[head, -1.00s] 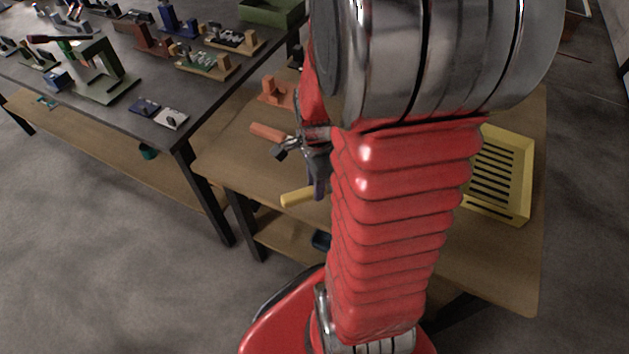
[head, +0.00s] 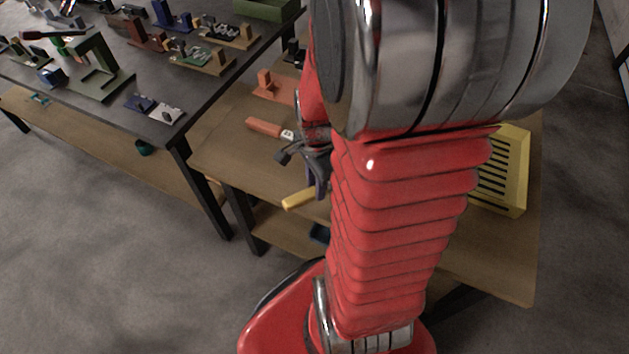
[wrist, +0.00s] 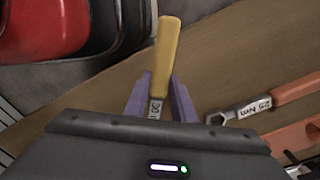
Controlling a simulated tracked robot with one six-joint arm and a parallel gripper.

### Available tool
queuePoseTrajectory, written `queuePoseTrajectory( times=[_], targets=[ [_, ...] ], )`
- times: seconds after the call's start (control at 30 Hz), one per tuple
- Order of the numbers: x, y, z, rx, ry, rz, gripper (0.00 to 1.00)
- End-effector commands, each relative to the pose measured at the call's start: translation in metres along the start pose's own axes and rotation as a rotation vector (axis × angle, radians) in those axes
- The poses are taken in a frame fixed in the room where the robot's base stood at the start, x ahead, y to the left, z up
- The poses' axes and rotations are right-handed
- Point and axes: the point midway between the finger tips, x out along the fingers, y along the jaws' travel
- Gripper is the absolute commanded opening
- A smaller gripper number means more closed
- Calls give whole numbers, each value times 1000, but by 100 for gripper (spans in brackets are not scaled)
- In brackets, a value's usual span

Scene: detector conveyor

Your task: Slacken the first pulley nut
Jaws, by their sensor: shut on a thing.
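My gripper (head: 318,186) is over the wooden table. The handle (head: 298,199) sticks out to the left of the gripper in the head view. The tool's working end is hidden behind the gripper body. An orange-handled wrench (wrist: 268,100) marked "25 Nm" lies on the table beside the gripper; its handle (head: 263,127) also shows in the head view. I cannot make out the pulley nut in either view.
The dark table (head: 60,80) at the left carries several small fixtures, including a green stand (head: 100,80). My arm blocks much of the wooden table.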

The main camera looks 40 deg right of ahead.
Motion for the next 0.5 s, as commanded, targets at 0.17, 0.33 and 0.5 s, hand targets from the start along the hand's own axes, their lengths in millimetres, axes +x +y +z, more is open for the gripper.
queuePoseTrajectory(
  times=[0.17,0.33,0.5],
  targets=[
    [1,8,1,-38,-3,5,0],
    [1,10,1,-52,-2,5,0],
    [1,9,1,-52,-2,4,0]
  ],
)
